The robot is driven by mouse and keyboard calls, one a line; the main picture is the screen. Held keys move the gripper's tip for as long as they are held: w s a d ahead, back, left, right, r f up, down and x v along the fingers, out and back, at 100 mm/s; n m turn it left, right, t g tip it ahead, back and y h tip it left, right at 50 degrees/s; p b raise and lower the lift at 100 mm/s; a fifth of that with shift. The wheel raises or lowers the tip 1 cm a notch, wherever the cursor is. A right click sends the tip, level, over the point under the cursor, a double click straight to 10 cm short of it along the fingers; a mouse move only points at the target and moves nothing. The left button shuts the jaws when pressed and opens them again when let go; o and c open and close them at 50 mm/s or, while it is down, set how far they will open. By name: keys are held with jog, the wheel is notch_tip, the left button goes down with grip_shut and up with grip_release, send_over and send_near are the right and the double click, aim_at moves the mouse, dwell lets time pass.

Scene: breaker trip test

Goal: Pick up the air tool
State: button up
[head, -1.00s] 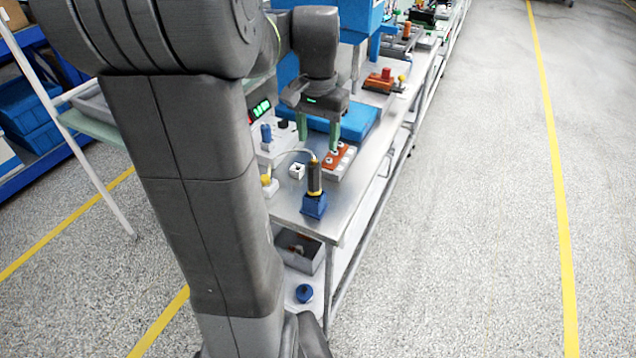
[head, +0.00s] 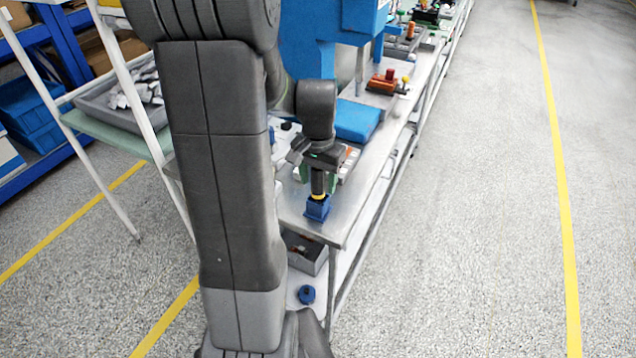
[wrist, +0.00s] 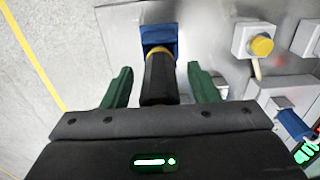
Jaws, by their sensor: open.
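The air tool (head: 318,184), a dark cylinder with a yellow band, stands upright in a blue holder (head: 317,210) near the front end of the metal bench. In the wrist view the tool (wrist: 160,78) shows between the two green fingers of my gripper (wrist: 160,72), and the blue holder (wrist: 157,33) is just beyond it. My gripper (head: 319,177) is open, one finger on each side of the tool, with visible gaps. The gripper body hides the tool's upper end in the head view.
White boxes, one with a yellow button (wrist: 262,45), stand beside the holder. A blue block (head: 357,120) lies farther along the bench (head: 352,205). A grey bin (head: 306,258) sits on the lower shelf. The floor to the right is clear.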

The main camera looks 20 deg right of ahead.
jog(key=shift+c, duration=0.2)
jog(key=c, duration=1)
jog(key=shift+r, duration=0.1)
